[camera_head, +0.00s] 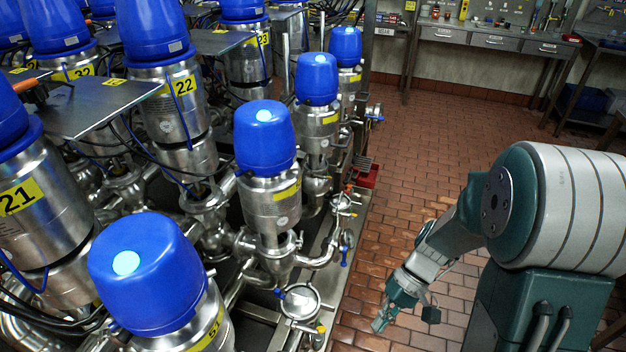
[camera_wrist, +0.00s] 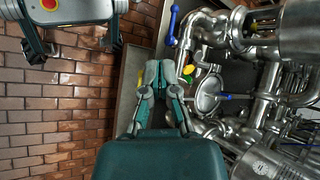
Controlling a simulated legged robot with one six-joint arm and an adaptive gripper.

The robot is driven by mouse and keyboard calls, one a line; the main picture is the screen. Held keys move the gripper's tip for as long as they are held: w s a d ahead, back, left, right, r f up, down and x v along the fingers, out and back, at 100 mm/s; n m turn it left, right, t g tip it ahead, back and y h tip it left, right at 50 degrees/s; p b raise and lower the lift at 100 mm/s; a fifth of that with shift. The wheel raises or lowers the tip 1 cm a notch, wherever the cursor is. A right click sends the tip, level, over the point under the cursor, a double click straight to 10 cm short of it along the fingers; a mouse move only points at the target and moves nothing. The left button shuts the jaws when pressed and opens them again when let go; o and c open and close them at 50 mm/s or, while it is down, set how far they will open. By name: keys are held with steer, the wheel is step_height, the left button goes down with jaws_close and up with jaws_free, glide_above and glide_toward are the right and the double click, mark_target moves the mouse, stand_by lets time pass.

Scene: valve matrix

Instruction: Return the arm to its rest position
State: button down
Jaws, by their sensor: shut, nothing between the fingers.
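My arm (camera_head: 440,245) reaches down and to the left from the right side of the head view, over the brick floor. My gripper (camera_head: 380,322) hangs low, right of the valve rack's edge and apart from it. In the wrist view my gripper (camera_wrist: 160,70) points up the picture with its fingertips together. It is shut and holds nothing.
Steel valves with blue caps (camera_head: 265,138) fill the left. A round steel fitting (camera_head: 300,302) is near the gripper; blue handles (camera_wrist: 172,28) stick out. A red box (camera_head: 367,175) sits at the rack's edge. The brick floor (camera_head: 430,130) is clear toward the workbench (camera_head: 490,40).

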steer(key=s+d+r+t+h, duration=0.1)
steer(key=r+t, duration=0.4)
steer(key=r, duration=0.5)
steer(key=s+d+r+m+t+h, duration=0.1)
steer(key=s+r+t+h, duration=0.3)
steer(key=r, duration=0.6)
steer(key=shift+r+t+h, duration=0.15)
steer(key=shift+t+h, duration=0.65)
steer(key=shift+t, duration=0.4)
